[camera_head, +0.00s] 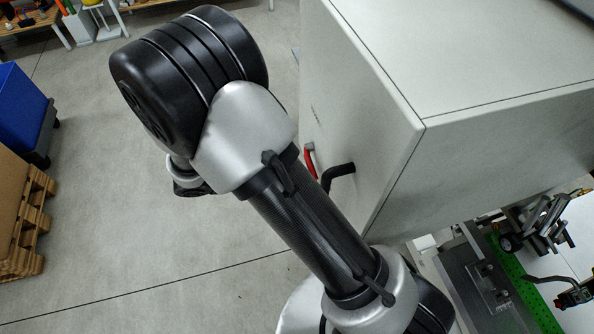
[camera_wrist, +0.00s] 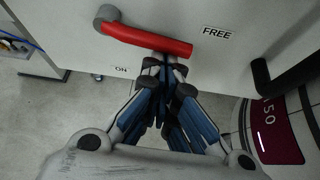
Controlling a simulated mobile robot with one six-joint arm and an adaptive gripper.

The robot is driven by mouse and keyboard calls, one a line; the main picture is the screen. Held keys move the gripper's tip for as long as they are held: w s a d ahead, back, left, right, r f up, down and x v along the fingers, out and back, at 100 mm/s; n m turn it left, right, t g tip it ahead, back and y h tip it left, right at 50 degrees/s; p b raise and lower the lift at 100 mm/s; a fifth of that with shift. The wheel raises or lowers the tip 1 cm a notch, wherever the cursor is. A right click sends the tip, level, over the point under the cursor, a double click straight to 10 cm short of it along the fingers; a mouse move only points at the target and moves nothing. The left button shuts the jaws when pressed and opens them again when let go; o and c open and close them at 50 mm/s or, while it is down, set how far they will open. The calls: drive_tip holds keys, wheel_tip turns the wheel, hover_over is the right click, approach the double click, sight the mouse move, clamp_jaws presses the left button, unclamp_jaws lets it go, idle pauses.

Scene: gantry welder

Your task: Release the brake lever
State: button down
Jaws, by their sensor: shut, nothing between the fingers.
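The brake lever (camera_wrist: 145,38) is a red bar on a grey pivot on the white cabinet face. In the wrist view it runs from the pivot at upper left to the right, tilting slightly down. A "FREE" label is right of its tip and an "ON" label is below it. My gripper (camera_wrist: 166,62) is shut and empty, its fingertips at the lever's lower edge; I cannot tell whether they touch it. In the head view only a bit of the red lever (camera_head: 309,160) shows beside my arm, and the gripper is hidden.
The white cabinet (camera_head: 365,120) fills the right side of the head view. A black handle (camera_head: 338,173) sticks out of its face close to the lever, and also shows at right in the wrist view (camera_wrist: 286,78). A blue bin (camera_head: 22,110) and pallet stand at left; floor between is clear.

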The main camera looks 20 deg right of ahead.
drive_tip(key=shift+s+r, duration=0.15)
drive_tip(key=shift+r, duration=0.15)
idle(0.5)
drive_tip(key=a+r+b, duration=0.1)
drive_tip(key=a+b, duration=0.2)
drive_tip(key=a, duration=0.6)
drive_tip(key=shift+a, duration=0.2)
